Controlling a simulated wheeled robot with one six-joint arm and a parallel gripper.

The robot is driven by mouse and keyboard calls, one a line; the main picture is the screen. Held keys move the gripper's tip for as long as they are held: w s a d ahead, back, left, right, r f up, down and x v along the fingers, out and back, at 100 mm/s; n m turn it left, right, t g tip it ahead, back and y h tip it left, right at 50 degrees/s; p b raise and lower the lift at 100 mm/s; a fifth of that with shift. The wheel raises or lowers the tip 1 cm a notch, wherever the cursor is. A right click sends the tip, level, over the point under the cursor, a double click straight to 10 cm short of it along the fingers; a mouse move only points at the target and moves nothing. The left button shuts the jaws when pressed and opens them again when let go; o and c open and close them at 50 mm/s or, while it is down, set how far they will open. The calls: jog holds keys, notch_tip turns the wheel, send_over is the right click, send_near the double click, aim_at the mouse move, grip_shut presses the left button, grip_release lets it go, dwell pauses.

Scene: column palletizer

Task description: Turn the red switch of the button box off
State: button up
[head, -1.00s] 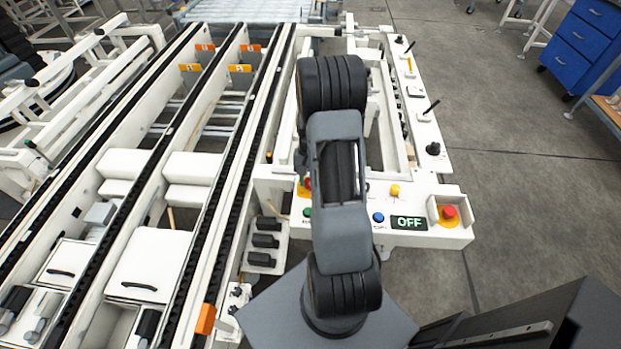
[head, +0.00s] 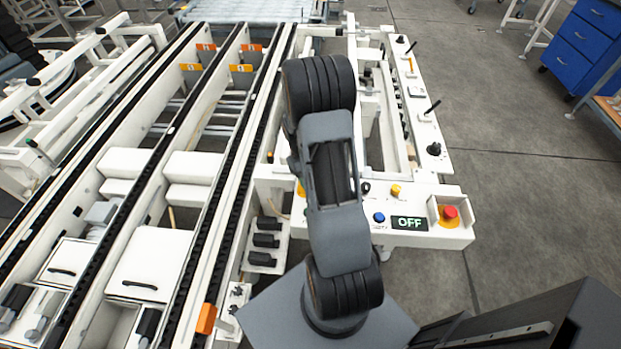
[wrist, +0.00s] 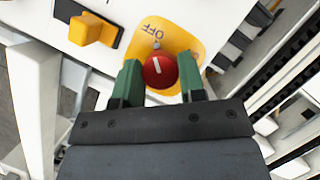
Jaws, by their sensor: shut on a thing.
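The red switch (wrist: 158,66) is a round red knob with a white line on its face, seen in the wrist view. It sits on a yellow plate (wrist: 184,38) that carries the word OFF. My gripper (wrist: 160,78) has a green finger on each side of the knob and is shut on it. The white line is tilted slightly from upright in that view. In the head view my arm covers the knob and much of the left of the button box (head: 440,236); only a sliver of yellow shows beside the arm.
On the box, a blue button (head: 379,218), a display reading OFF (head: 408,223), a yellow knob (head: 395,190) and a red emergency button (head: 450,213) show right of my arm. Conveyor rails run along the left.

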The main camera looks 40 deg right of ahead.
dwell(0.4)
jog(key=o, duration=0.9)
jog(key=v, duration=1.3)
jog(key=shift+r, duration=0.4)
